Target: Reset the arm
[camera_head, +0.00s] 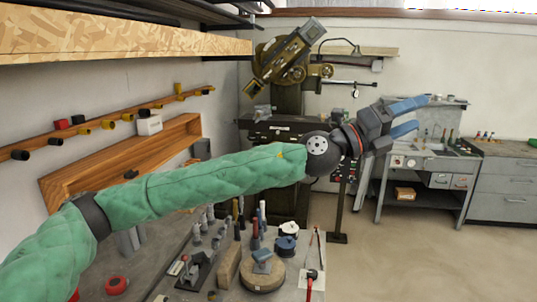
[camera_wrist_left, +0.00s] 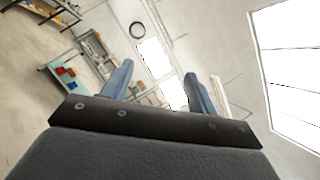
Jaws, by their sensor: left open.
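My left arm, in a green padded sleeve, reaches across the head view from the lower left. My left gripper (camera_head: 412,117) is at its end, raised in the air right of the middle, with two blue fingers spread apart and nothing between them. In the left wrist view the same gripper (camera_wrist_left: 158,88) shows its two blue fingers apart and empty, with the room beyond them tilted. My right gripper is in neither view.
A grey workbench (camera_head: 245,285) with many tools lies below my arm. A wooden board (camera_head: 110,35) hangs at the upper left. A large machine (camera_head: 290,60) stands behind. Open floor (camera_head: 410,260) lies at the lower right.

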